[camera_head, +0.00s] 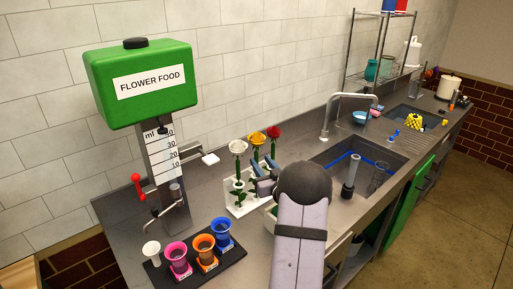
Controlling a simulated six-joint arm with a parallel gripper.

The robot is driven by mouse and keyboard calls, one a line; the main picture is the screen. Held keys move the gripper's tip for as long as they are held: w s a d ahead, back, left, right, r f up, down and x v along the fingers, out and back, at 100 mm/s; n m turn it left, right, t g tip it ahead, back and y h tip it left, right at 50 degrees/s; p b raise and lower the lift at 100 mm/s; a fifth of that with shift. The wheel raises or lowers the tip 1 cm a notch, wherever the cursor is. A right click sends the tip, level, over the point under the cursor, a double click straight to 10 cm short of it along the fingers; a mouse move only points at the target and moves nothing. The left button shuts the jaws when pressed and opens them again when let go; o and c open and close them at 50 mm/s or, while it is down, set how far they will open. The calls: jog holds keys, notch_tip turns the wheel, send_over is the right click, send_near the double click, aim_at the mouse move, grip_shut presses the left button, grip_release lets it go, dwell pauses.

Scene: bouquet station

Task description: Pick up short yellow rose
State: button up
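A yellow rose (257,138) stands upright between a white rose (239,147) on its left and a red rose (273,131) on its right. They rise from a white rack (240,207) on the counter. Smaller pale blooms show lower on the rack, partly hidden. My gripper (263,166) is in front of the rack, below the yellow bloom, with its two fingers apart. I see nothing held. The arm hides the rack's right part, and any shorter yellow rose there is hidden.
A green flower food dispenser (140,84) with a red lever (138,186) stands left. Several coloured cups sit on a black tray (205,267) at front left. A sink (361,165) with a faucet (331,118) lies right. A wire shelf (375,75) stands behind.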

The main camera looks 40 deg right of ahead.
aim_at(257, 157)
jog(key=shift+r+t, duration=0.3)
jog(key=shift+p+x, duration=0.55)
jog(key=shift+x, duration=0.55)
jog(key=shift+w+a+p, duration=0.1)
jog(key=shift+w+p, duration=0.45)
jog(key=shift+p+x, duration=1.15)
jog(key=shift+x, duration=0.95)
jog(key=shift+a+f, duration=0.2)
grip_shut()
